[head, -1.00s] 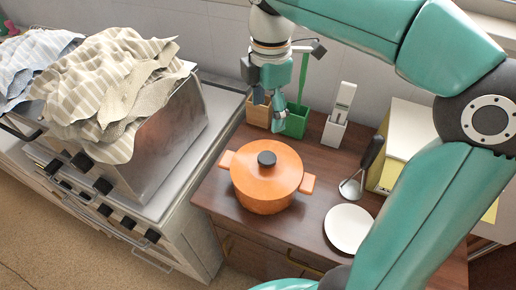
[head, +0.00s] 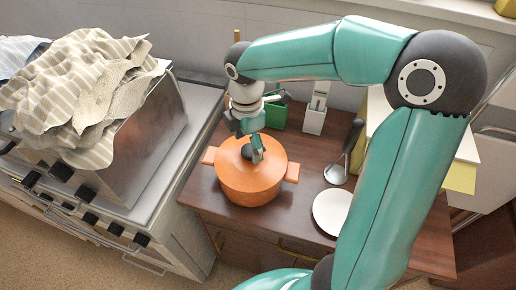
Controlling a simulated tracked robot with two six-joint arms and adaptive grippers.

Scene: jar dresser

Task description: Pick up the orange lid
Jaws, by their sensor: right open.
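The orange lid (head: 234,163) sits on the orange pot (head: 249,190) on the brown dresser top. Its dark round knob (head: 247,152) shows at the middle, partly covered by my right gripper. My right gripper (head: 256,153) points down over the lid, its fingers at the knob. It is open; whether the fingers touch the knob cannot be told. My left gripper is not in view.
A white plate (head: 331,211) lies right of the pot, with a ladle (head: 341,170) behind it. A green holder (head: 274,114) and a white holder (head: 314,120) stand at the back. A stove with a cloth-covered metal box (head: 152,145) is at left.

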